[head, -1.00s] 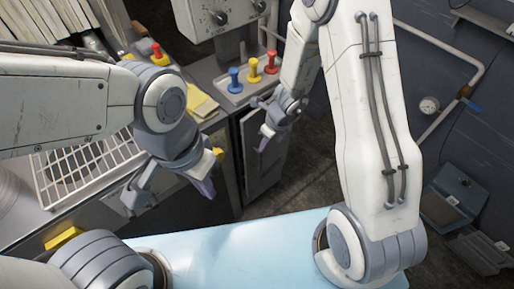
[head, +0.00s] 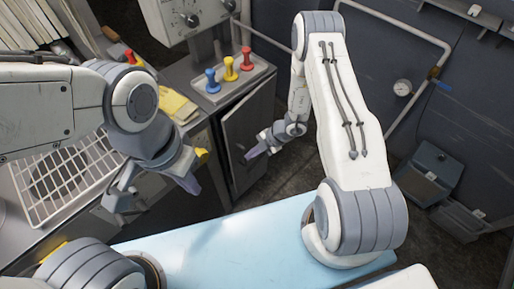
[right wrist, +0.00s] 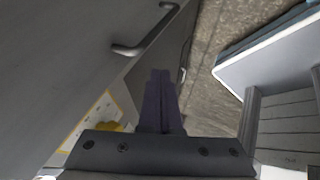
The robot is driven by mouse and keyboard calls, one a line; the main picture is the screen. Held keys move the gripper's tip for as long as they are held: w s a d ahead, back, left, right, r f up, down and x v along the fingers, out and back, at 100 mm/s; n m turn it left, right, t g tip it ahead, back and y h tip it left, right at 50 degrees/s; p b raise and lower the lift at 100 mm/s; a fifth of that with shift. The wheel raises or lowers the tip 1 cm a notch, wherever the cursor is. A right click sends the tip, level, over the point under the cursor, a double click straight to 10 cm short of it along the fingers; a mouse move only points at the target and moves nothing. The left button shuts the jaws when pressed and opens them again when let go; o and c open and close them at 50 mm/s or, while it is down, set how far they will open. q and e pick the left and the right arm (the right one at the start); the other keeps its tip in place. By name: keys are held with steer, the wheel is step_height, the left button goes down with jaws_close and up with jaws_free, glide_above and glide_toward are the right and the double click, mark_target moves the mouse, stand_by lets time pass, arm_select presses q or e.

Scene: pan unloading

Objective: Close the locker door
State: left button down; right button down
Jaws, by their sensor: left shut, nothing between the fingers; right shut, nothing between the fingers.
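The locker door (head: 248,125) is a grey panel below the counter, left of my right gripper in the head view. A dark gap along its left side suggests it stands ajar; how far is unclear. In the right wrist view a large grey panel with a bar handle (right wrist: 147,36), apparently this door, fills the left. My right gripper (head: 250,153) is shut and empty in front of the door's lower part; its purple fingers (right wrist: 160,75) lie beside the panel, contact unclear. My left gripper (head: 190,185) is shut and empty beside the counter front.
The counter holds a tray (head: 262,72) with blue, yellow and red knobbed pieces, a yellow cloth (head: 177,107) and a wire rack (head: 65,180). A light-blue surface (head: 225,245) lies in front. Grey boxes (head: 430,172) stand at right. Some floor right of the door is clear.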

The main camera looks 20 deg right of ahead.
mark_target(237, 153)
arm_select(q)
steer(key=shift+r+p, duration=0.8)
steer(key=shift+r, duration=0.1)
arm_select(e)
steer(key=shift+w+a+f, duration=0.45)
steer(key=shift+w+a, duration=0.2)
steer(key=shift+a, duration=0.1)
steer(key=shift+w+a+f, duration=0.5)
steer(key=shift+w+a, duration=0.1)
steer(key=shift+a, duration=0.2)
steer(key=shift+w+a+f, duration=0.45)
steer(key=shift+w+a, duration=0.2)
steer(key=shift+a, duration=0.1)
